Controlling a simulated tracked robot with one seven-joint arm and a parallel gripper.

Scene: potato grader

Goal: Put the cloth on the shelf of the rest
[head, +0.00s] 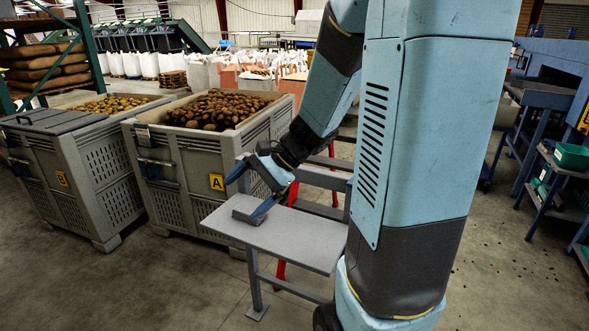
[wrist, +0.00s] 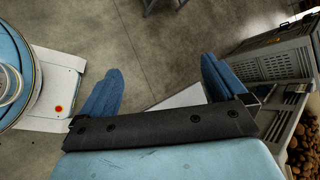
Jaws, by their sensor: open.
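The rest is a grey metal stand whose flat shelf (head: 290,238) shows in the middle of the head view; a light grey corner of it shows between the fingers in the wrist view (wrist: 182,98). A small grey-blue folded bundle (head: 241,212), apparently the cloth, lies on the shelf near its left end. My gripper (head: 243,200) is open above that end, one finger at or just over the bundle and the other out to its left. Whether a finger touches it I cannot tell. In the wrist view my gripper (wrist: 160,88) has spread fingers with no cloth visible between them.
A grey crate of potatoes marked A (head: 216,182) stands close behind and left of the shelf. Another crate, marked B (head: 62,179), is further left. Red legs (head: 281,272) show behind the stand.

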